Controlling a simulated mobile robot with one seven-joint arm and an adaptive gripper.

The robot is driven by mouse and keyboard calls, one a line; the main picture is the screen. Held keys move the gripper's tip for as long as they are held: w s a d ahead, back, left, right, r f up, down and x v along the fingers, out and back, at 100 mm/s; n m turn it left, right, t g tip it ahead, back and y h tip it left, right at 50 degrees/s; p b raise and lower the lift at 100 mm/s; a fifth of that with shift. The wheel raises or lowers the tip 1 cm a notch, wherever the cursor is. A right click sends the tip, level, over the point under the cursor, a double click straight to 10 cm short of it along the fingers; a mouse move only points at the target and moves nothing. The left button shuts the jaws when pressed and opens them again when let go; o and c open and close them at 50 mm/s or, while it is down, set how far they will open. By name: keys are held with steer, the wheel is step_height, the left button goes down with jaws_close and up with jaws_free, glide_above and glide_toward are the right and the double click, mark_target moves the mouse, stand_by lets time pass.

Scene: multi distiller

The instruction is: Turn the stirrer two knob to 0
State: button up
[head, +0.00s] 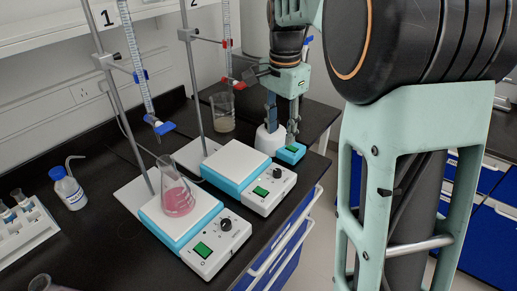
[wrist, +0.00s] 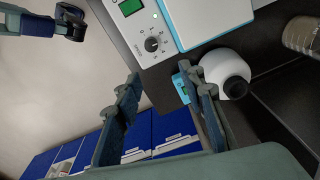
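Stirrer two (head: 238,172) is the farther white and blue plate under the label 2, with nothing on its top. My gripper (head: 281,134) is open and empty, above and behind stirrer two, apart from the knob. Its two spread fingers also show in the wrist view (wrist: 162,80).
Nearer stirrer one (head: 205,215) holds a flask of pink liquid (head: 178,199). A white rounded device (wrist: 226,70) with a small blue box (wrist: 181,88) stands close to my fingers. A beaker (head: 222,113), burettes and metal stands are behind. The bench's front edge is near the knob.

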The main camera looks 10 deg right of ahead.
mark_target(277, 171)
steer(key=shift+g, duration=0.4)
steer(key=f, duration=0.4)
steer(key=f+b, duration=0.1)
steer(key=f, duration=0.3)
steer(key=s+f, duration=0.1)
steer(key=f, duration=0.3)
steer(key=shift+s+a, duration=0.1)
steer(key=shift+a, duration=0.15)
steer(key=shift+c, duration=0.5)
steer(key=shift+r, duration=0.1)
jaws_close()
